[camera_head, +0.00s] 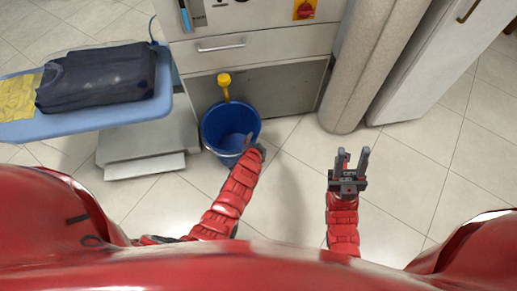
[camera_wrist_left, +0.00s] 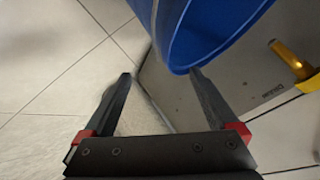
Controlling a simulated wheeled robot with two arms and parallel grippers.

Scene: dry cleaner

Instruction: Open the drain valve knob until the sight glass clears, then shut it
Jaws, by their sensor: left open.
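A yellow valve-like fitting (camera_head: 225,85) stands out from the grey cabinet's lower opening, above a blue bucket (camera_head: 205,135). The fitting also shows at the right of the left wrist view (camera_wrist_left: 292,60), where the bucket (camera_wrist_left: 205,30) fills the top. I cannot tell its setting. A blue upright strip (camera_head: 185,14) on the cabinet's upper panel may be the sight glass; its contents are unclear. My left gripper (camera_head: 253,147) is at the bucket's near right rim, its jaws (camera_wrist_left: 160,75) apart and empty. My right gripper (camera_head: 352,160) is open and empty above the floor.
A drawer with a handle (camera_head: 221,47) is above the fitting. A red knob on a yellow plate (camera_head: 304,9) is at upper right. A blue ironing board (camera_head: 110,118) with dark folded clothing (camera_head: 97,76) stands left. A beige column (camera_head: 362,70) stands right. Tiled floor is clear near the right gripper.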

